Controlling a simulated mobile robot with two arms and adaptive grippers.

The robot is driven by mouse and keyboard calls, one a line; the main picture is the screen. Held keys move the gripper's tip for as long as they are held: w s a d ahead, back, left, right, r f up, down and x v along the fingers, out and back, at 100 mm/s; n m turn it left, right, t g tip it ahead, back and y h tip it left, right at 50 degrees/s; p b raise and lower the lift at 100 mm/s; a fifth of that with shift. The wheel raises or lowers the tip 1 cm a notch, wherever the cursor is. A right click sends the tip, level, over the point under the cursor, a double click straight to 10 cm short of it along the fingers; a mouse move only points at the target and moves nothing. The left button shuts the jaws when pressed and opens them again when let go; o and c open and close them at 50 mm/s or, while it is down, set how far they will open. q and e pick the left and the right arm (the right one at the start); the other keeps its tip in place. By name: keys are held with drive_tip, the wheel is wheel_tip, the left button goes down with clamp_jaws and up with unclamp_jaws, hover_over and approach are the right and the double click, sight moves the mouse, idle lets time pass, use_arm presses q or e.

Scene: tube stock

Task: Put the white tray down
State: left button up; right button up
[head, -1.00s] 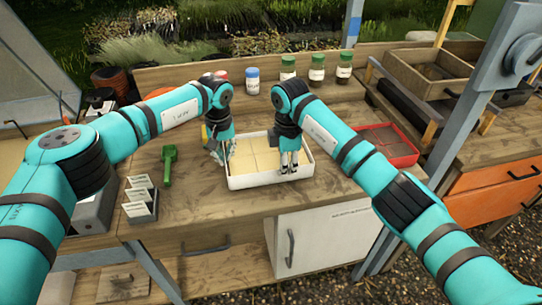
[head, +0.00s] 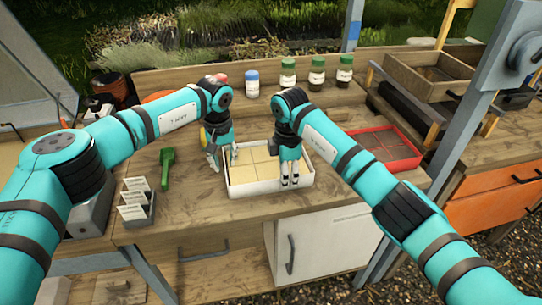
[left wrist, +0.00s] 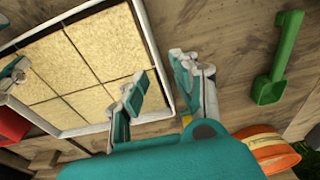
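The white tray (head: 262,188), with pale cream square sections inside, appears to rest level on the wooden bench in the head view. In the left wrist view its white rim (left wrist: 155,52) runs between my left gripper's fingers. My left gripper (head: 224,160) is open at the tray's left wall, one finger inside and one outside, with a gap visible. My right gripper (head: 290,181) points down at the tray's right front part, its fingers close together in the head view. Whether it grips the tray wall is unclear. It shows partly at the left wrist view's edge.
A green scoop (head: 167,168) and a grey card holder (head: 135,213) are left of the tray. A red tray (head: 414,163) lies to its right. Several jars (head: 316,72) stand on the back shelf. Bare bench (head: 205,205) shows in front of the tray.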

drive_tip(key=shift+r, duration=0.25)
use_arm(q)
wheel_tip(320, 180, up, 10)
drive_tip(key=s, duration=0.1)
drive_tip(key=shift+s+r, duration=0.15)
use_arm(e)
wheel_tip(320, 180, up, 12)
drive_tip(key=shift+f, duration=0.2)
use_arm(q)
drive_tip(key=shift+d, duration=0.15)
